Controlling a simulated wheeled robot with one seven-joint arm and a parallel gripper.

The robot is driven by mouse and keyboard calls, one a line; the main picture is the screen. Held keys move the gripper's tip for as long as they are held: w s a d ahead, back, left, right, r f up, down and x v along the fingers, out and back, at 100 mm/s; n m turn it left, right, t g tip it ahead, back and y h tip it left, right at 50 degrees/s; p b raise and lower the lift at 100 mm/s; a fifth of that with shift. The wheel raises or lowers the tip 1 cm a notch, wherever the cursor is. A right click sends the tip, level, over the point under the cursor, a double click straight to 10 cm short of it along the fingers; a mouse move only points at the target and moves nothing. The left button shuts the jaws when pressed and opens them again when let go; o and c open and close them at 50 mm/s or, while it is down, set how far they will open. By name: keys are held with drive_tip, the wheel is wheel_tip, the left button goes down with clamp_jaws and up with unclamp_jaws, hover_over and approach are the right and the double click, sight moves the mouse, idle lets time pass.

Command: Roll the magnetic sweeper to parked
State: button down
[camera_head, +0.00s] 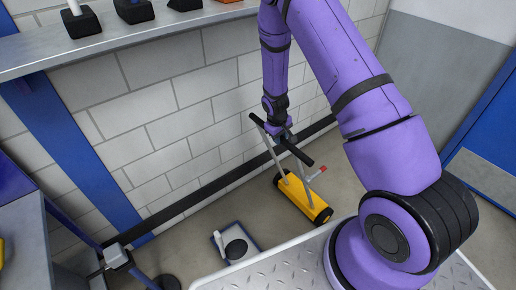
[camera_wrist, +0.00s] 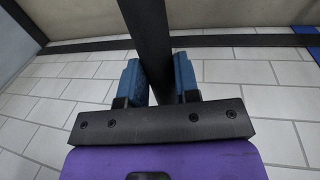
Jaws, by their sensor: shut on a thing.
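The magnetic sweeper (camera_head: 303,199) is a yellow roller body on the floor, with grey uprights rising to a black crossbar handle (camera_head: 298,153) and a small red lever on its right side. My gripper (camera_head: 283,138) is at the handle, below my purple arm. In the wrist view, the blue fingers of my gripper (camera_wrist: 161,82) are closed on both sides of the black handle bar (camera_wrist: 149,35). The sweeper stands near the white brick wall. No parked marking can be made out for certain in these views.
A blue-edged floor plate (camera_head: 237,243) with a dark round item and a white piece lies left of the sweeper. A grey shelf (camera_head: 150,42) with small items runs along the wall above. A blue post (camera_head: 75,150) stands at left. Grey floor is open right of the sweeper.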

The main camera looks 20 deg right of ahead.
drive_tip(key=w+d, duration=0.2)
drive_tip(key=d, duration=0.6)
drive_tip(key=w+d, duration=0.2)
drive_tip(key=d, duration=0.7)
drive_tip(key=shift+w, duration=0.3)
drive_tip(key=shift+d+r, duration=0.1)
drive_tip(key=shift+d, duration=0.05)
drive_tip(key=c, duration=0.8)
unclamp_jaws()
drive_tip(key=shift+d, duration=0.1)
drive_tip(key=shift+c, duration=0.2)
wheel_tip(320, 180, up, 10)
drive_tip(key=a, duration=0.2)
drive_tip(key=shift+s+a+r, duration=0.15)
drive_tip(key=shift+s+r, duration=0.1)
